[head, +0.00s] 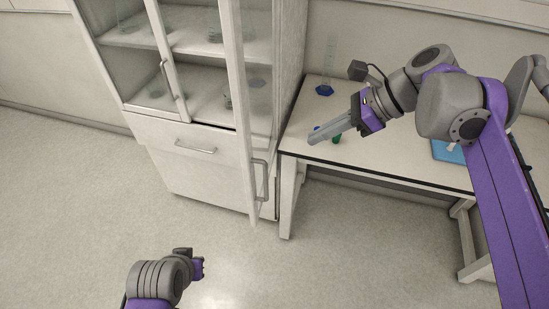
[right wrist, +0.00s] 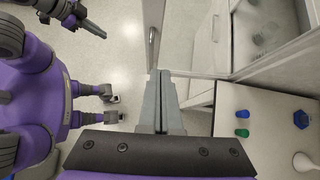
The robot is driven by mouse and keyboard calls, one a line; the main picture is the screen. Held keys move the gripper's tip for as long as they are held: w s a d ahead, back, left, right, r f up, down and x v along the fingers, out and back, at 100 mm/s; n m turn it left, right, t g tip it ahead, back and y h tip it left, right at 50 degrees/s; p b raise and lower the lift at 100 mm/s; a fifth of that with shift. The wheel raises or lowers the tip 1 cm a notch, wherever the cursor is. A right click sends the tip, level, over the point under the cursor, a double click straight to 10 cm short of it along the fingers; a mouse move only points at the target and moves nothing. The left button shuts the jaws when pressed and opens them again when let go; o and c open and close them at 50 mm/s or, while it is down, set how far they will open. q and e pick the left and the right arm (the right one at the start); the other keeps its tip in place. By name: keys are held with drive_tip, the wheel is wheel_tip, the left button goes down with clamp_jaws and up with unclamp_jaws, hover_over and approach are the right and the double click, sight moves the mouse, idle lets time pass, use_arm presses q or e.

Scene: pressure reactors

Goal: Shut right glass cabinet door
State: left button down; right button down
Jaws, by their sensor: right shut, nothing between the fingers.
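The right glass cabinet door (head: 241,100) stands wide open in the head view, swung out from the cabinet (head: 205,160) towards me. Its bar handle (head: 260,180) is low on the door and also shows in the right wrist view (right wrist: 152,48). The left glass door (head: 167,55) looks shut. My right gripper (head: 311,141) is shut and empty, to the right of the open door and above the table; its fingers (right wrist: 160,74) point towards the door, and contact is not visible. My left gripper (head: 198,268) is low at the bottom, its jaws unclear.
A white table (head: 390,160) stands right of the cabinet, with a blue-based glass cylinder (head: 325,89), small blue (right wrist: 242,114) and green (right wrist: 242,133) items and a blue tray (head: 447,152). Glassware stands on the cabinet shelves. The floor (head: 80,200) left of the door is clear.

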approach(254, 155)
wheel_tip(254, 155, down, 4)
drive_tip(key=shift+w+a+f+p, duration=0.1)
drive_tip(key=shift+w+a+p, duration=0.1)
drive_tip(key=shift+a, duration=0.8)
drive_tip(key=shift+w+a+p, duration=0.1)
drive_tip(key=shift+w+a, duration=0.1)
drive_tip(key=shift+a, duration=0.8)
